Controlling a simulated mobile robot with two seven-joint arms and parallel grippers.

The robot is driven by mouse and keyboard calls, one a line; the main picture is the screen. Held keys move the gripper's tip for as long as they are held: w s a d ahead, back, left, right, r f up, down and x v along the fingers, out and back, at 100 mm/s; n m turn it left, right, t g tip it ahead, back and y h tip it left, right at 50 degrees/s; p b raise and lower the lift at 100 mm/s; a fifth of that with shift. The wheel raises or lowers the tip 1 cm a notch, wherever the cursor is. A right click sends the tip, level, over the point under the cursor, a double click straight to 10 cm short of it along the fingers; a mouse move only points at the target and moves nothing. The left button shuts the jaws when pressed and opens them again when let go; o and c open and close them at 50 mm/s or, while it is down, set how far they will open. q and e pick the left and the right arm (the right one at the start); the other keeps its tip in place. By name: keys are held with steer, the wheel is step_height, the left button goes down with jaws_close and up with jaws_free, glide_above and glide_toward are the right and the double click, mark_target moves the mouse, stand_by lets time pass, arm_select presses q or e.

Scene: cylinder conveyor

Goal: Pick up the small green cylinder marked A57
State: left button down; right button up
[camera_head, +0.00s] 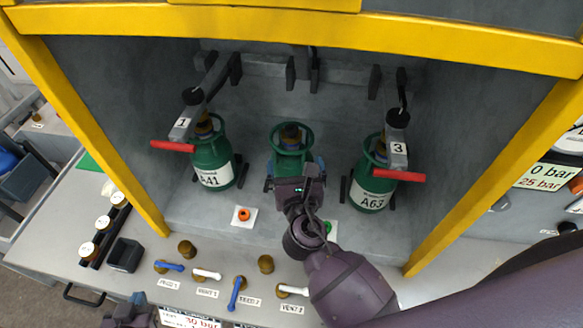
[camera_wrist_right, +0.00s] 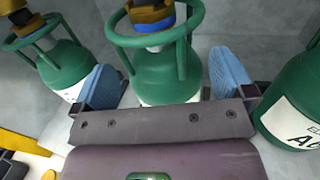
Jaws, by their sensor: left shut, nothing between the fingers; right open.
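A green cylinder (camera_head: 290,137) with a guard ring and brass valve stands upright in the middle of the yellow-framed bay. Its label is hidden behind my right gripper, so I cannot read its mark. My right gripper (camera_head: 295,172) is open in front of it. In the right wrist view, the blue finger pads (camera_wrist_right: 166,82) stand on either side of this cylinder (camera_wrist_right: 160,72), not closed on it. My left gripper (camera_head: 137,301) is shut and empty at the bottom left edge, mostly out of frame.
Green cylinders marked A41 (camera_head: 213,163) and A63 (camera_head: 373,187) stand to the left and right, under connectors with red handles. An orange button (camera_head: 244,214) and a green button (camera_head: 328,227) sit in front. Valve levers (camera_head: 236,293) line the front ledge. Yellow posts frame the bay.

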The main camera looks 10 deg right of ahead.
steer(key=w, duration=0.5)
steer(key=shift+d, duration=0.25)
steer(key=shift+s, duration=0.1)
steer(key=c, duration=1.7)
steer(key=shift+r, duration=0.2)
